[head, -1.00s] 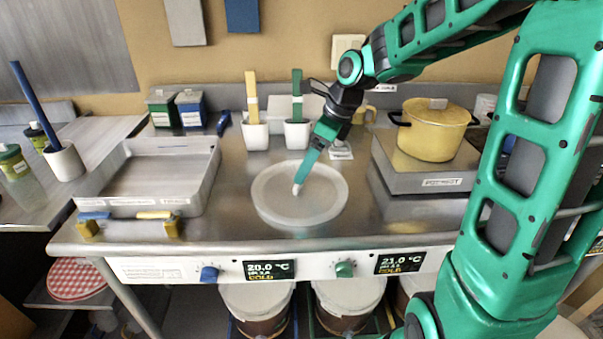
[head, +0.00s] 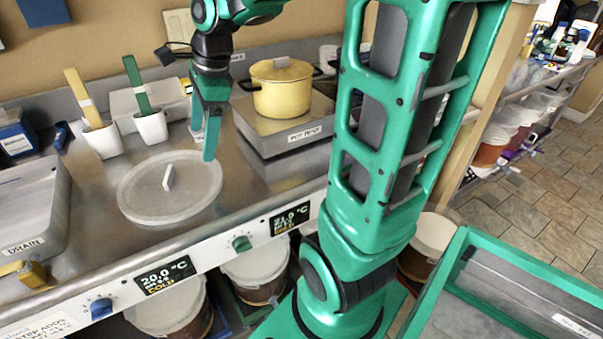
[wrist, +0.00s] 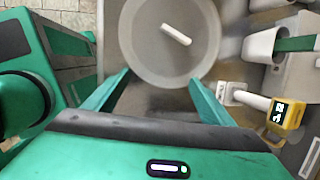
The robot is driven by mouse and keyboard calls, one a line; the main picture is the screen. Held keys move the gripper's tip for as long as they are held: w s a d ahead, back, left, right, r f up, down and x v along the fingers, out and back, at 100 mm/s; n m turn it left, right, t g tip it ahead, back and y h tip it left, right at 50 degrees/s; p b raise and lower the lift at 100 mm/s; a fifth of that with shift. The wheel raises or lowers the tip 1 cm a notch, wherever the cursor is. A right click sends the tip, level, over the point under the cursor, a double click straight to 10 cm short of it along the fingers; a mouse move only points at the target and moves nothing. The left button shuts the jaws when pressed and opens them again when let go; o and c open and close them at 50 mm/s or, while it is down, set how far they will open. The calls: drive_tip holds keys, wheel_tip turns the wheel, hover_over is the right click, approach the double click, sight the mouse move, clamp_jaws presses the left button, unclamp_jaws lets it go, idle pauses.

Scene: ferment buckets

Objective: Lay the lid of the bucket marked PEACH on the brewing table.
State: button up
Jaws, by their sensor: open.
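A round translucent white lid (head: 145,197) with a small white bar handle (head: 168,177) lies flat on the steel brewing table (head: 255,190). In the wrist view the lid (wrist: 150,60) lies beyond my fingertips with nothing held. My gripper (head: 210,140) is above the table at the lid's right side, open and empty; its fingers are spread in the wrist view (wrist: 160,85). Buckets (head: 175,310) (head: 258,272) stand under the table. I cannot read a PEACH mark on any of them.
A yellow pot (head: 281,95) sits on a hot plate (head: 290,135) to the right. White cups (head: 103,140) with brushes stand behind the lid. A drain tray (head: 30,215) is at the left. A green-rimmed bin (head: 440,275) is at lower right.

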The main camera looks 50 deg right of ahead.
drive_tip(key=s+d+f+n+g, duration=0.1)
drive_tip(key=s+d+f+n, duration=0.1)
drive_tip(key=s+n, duration=0.3)
drive_tip(key=s+d+f+n+g+h, duration=0.1)
drive_tip(key=s+d+n, duration=0.3)
drive_tip(key=s, duration=0.6)
drive_tip(key=s+d+f+n+h, duration=0.1)
drive_tip(key=s+d+f+n, duration=0.2)
drive_tip(key=s+n, duration=0.3)
drive_tip(key=shift+s+d+n+g, duration=0.15)
drive_tip(key=shift+s+n+g, duration=0.25)
drive_tip(key=shift+s, duration=0.8)
drive_tip(key=shift+w+f, duration=0.2)
drive_tip(key=shift+w, duration=0.45)
